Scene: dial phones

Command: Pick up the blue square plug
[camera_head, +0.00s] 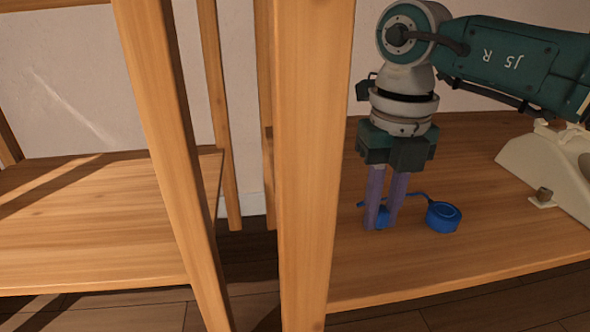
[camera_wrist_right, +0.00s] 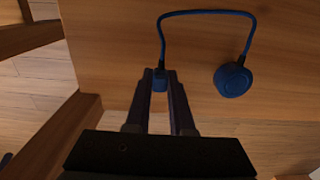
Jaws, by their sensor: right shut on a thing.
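The blue square plug (camera_head: 383,218) is low on the right-hand wooden shelf in the head view, between the purple fingers of my right gripper (camera_head: 380,224). The fingers partly hide it. In the right wrist view the plug (camera_wrist_right: 160,80) sits between the fingertips of my right gripper (camera_wrist_right: 164,82), which is shut on it. A thin blue cord runs from the plug to a round blue piece (camera_head: 443,216), which lies to its right. The round piece also shows in the right wrist view (camera_wrist_right: 233,79). I cannot tell whether the plug touches the shelf. My left gripper is not in view.
Upright wooden posts (camera_head: 308,150) stand left of the gripper. Another wooden shelf (camera_head: 90,235) at the left is bare.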

